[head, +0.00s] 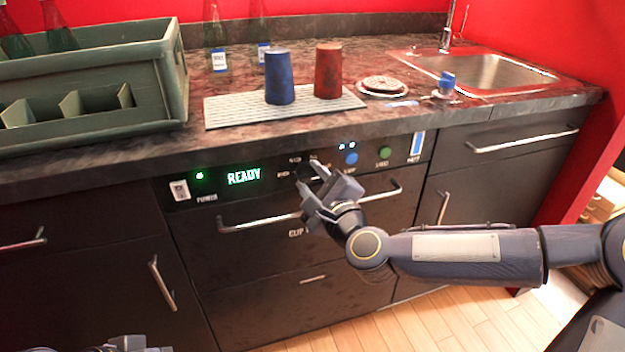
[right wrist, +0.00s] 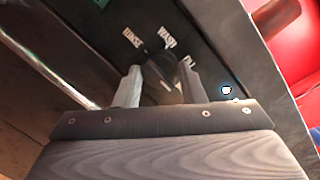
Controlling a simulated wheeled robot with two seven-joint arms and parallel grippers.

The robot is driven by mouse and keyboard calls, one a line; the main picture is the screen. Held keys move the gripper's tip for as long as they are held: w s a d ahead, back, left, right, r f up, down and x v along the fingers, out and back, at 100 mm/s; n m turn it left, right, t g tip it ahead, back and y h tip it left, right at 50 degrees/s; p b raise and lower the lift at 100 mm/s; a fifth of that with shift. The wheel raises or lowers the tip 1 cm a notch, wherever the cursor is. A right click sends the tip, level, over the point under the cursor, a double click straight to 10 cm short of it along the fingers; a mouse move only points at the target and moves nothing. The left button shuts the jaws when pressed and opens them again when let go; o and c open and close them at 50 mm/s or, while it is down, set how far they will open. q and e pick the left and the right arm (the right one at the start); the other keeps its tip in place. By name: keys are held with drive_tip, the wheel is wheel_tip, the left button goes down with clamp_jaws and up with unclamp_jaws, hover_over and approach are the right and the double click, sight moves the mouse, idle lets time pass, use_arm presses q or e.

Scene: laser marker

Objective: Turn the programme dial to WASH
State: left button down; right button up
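The black programme dial (right wrist: 161,72) shows in the right wrist view between the two fingers of my right gripper (right wrist: 160,82). The fingers stand apart, one close on each side of the dial; whether they press on it I cannot tell. The WASH label (right wrist: 167,38) is just above the dial, RINSE (right wrist: 131,38) to its left, and a partly hidden label to its right. Which label the dial points at is unclear. In the head view, my right gripper (head: 309,180) is at the panel and largely hides the dial. My left gripper (head: 128,342) barely shows at the bottom edge.
The panel has a green READY display (head: 243,176), a blue button (head: 351,158) and a green button (head: 385,152). A drawer handle (head: 258,222) sticks out below. On the counter are a blue cup (head: 279,77), a red cup (head: 328,70) and a green crate (head: 172,75).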

drive_tip(key=shift+c, duration=1.3)
drive_tip(key=shift+n, duration=0.3)
drive_tip(key=n, duration=0.5)
drive_tip(key=shift+r+g+h+p, duration=0.2)
drive_tip(key=shift+g+h+p, duration=0.1)
drive_tip(key=shift+p, duration=0.05)
drive_tip(key=n, duration=0.3)
drive_tip(key=shift+a+n+p, duration=0.1)
drive_tip(key=shift+n+p, duration=0.2)
drive_tip(key=shift+p, duration=0.05)
drive_tip(key=shift+r+n+h+p, duration=0.1)
drive_tip(key=shift+n+h+p, duration=0.35)
drive_tip(key=shift+n, duration=0.75)
drive_tip(key=n+h+p, duration=0.1)
drive_tip(key=n+p, duration=0.1)
drive_tip(key=n, duration=0.3)
drive_tip(key=shift+s+a+n, duration=0.1)
drive_tip(key=shift+n, duration=0.2)
drive_tip(key=n+h+p, duration=0.1)
drive_tip(key=n+p, duration=0.1)
drive_tip(key=n, duration=0.2)
drive_tip(key=shift+n, duration=0.3)
